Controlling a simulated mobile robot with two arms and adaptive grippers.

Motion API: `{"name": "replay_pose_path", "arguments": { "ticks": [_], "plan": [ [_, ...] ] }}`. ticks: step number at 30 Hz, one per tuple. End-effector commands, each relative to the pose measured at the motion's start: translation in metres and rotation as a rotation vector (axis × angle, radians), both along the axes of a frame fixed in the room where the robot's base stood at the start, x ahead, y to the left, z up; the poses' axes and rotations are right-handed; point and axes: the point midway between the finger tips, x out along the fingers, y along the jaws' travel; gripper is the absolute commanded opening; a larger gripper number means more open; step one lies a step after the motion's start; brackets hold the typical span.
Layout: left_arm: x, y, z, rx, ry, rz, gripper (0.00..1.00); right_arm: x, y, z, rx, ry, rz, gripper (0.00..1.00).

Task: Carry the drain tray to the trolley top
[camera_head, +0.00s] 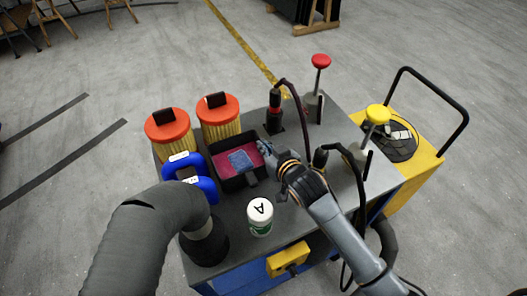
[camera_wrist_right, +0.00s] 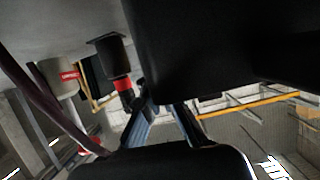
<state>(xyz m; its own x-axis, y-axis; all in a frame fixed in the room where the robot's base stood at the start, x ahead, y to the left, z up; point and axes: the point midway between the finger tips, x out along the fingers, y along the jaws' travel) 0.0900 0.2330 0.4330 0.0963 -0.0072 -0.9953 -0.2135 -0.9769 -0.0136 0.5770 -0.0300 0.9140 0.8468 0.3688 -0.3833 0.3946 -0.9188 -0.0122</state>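The drain tray, taken to be the black open box (camera_head: 228,182) with a red inside and a blue-grey patch in it, sits on the grey bench top (camera_head: 322,176). My right gripper (camera_head: 266,153) is at the tray's right side, with its fingers at the rim. In the right wrist view, two slim fingers (camera_wrist_right: 163,112) stand a little apart and run up to a large black body, which looks like the tray. Their tips are partly hidden, so their grip is unclear. The trolley, apparently the yellow cart (camera_head: 425,160), stands at the right. My left gripper does not show.
Two orange-capped filters (camera_head: 217,112) stand behind the tray, blue handles (camera_head: 203,188) at its left, a white jar (camera_head: 260,212) in front. A thick grey tube (camera_head: 150,235) crosses the lower left. Red (camera_head: 320,62) and yellow (camera_head: 377,114) knobs rise near the right. A black disc lies on the cart.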

Motion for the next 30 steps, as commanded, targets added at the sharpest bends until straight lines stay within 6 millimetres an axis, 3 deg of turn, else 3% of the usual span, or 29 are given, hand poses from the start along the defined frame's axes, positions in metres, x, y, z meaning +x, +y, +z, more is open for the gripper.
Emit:
{"name": "replay_pose_path", "arguments": {
  "ticks": [5, 17, 18, 21, 30],
  "plan": [
    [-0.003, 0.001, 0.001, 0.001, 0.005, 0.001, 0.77, 0.0, 0.001, -0.018, 0.004, -0.003, 0.0, 0.0],
    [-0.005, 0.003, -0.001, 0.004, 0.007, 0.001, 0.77, 0.001, 0.001, -0.023, 0.004, -0.005, 0.0, 0.0],
    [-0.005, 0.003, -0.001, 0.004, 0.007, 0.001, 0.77, 0.0, 0.0, -0.024, 0.0, 0.0, 0.0, 0.11],
    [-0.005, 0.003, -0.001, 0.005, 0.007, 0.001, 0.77, 0.0, 0.0, -0.024, 0.0, 0.001, 0.0, 0.28],
    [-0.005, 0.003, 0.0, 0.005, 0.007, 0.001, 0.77, 0.0, 0.0, -0.023, 0.0, 0.0, 0.0, 0.28]
  ]
}}
